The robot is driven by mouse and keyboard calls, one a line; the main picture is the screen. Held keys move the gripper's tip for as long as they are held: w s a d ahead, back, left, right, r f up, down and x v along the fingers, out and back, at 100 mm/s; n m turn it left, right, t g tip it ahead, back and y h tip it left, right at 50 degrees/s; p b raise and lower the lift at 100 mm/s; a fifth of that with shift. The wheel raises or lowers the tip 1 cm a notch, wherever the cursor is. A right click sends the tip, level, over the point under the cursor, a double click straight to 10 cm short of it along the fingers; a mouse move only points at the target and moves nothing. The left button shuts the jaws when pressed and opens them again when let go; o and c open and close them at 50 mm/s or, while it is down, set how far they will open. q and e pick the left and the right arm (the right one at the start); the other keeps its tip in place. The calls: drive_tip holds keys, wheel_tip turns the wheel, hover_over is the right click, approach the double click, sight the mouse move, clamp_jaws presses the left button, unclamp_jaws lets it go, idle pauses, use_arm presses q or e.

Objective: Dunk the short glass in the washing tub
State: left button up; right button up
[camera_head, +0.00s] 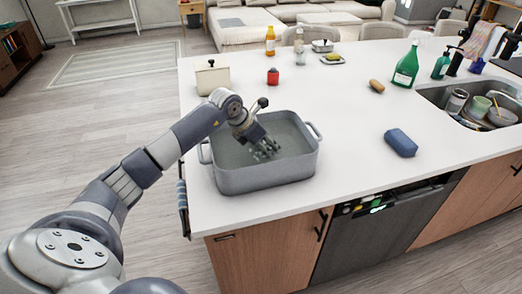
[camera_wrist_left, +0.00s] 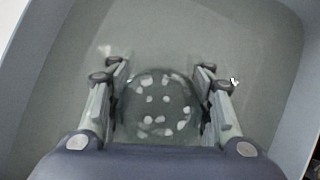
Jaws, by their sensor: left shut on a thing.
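The washing tub (camera_head: 268,180) is a grey rectangular basin with side handles, standing on the white island near its front left corner. Its inside (camera_wrist_left: 270,45) fills most of the left wrist view and looks like grey, cloudy water. My left gripper (camera_head: 264,151) reaches down inside the tub. The short glass (camera_wrist_left: 158,108) is clear with whitish dots, seen from above between the fingers of my left gripper (camera_wrist_left: 160,72), which are shut on it. In the head view the glass is hard to make out among the fingers. My right gripper is not in view.
A blue sponge (camera_head: 400,142) lies right of the tub. A cream container (camera_head: 212,79) and a red jar (camera_head: 273,76) stand behind it. A green bottle (camera_head: 406,66) stands near the sink (camera_head: 440,97), which holds dishes. The counter right of the tub is mostly clear.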

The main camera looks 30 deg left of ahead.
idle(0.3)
use_arm(q)
drive_tip(key=shift+r+p, duration=0.6)
drive_tip(key=shift+r, duration=0.3)
wheel_tip(320, 180, up, 12)
drive_tip(key=p, duration=0.6)
drive_tip(key=shift+f+p, duration=0.2)
drive_tip(key=shift+p, duration=0.2)
idle(1.0)
